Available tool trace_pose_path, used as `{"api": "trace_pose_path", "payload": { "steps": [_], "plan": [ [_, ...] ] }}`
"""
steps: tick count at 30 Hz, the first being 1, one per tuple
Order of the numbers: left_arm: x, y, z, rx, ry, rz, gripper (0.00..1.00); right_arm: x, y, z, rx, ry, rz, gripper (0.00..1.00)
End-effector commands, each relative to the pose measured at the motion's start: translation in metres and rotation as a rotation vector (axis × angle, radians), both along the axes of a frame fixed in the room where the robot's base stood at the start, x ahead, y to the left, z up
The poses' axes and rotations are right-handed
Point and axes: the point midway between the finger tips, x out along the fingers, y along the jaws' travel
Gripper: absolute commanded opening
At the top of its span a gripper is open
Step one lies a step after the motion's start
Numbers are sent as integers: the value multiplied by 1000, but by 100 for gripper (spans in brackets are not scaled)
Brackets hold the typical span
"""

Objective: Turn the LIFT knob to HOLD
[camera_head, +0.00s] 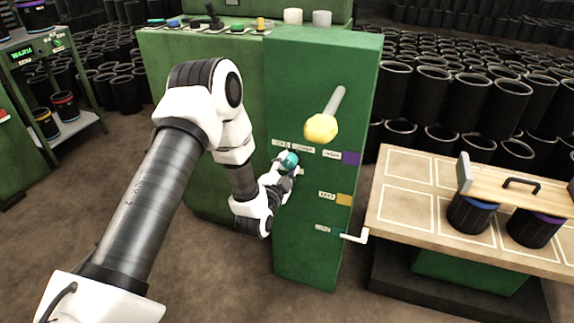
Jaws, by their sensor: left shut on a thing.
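A teal knob (289,159) sits on the front face of a green machine cabinet (305,235). Small white labels (303,149) stand in a row just above it; their print is too small to read surely, so I cannot tell which position the knob points to. My left gripper (291,166) is shut on the teal knob, and its fingers cover part of it. My left arm reaches in from the lower left. My right gripper is not in view.
A yellow-tipped lever (321,127) sticks out above the knob. A wooden table (405,210) stands at right with dark sleeves (470,214) and a wooden handled board (535,190).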

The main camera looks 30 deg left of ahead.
Motion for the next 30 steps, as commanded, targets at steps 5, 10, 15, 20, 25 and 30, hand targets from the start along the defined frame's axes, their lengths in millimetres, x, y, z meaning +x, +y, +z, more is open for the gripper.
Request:
{"api": "trace_pose_path", "payload": {
  "steps": [5,10,15,20,25,30],
  "plan": [
    [0,0,1,-123,-30,0,7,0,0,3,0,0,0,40],
    [0,0,0,-275,-65,-1,7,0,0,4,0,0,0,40],
    [0,0,0,-433,-103,-1,7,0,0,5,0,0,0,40],
    [0,0,-1,-577,-138,-1,7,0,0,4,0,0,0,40],
    [0,0,-1,-712,-170,-1,7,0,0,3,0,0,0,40],
    [0,0,-1,-814,-195,-1,7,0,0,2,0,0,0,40]
  ]
}}
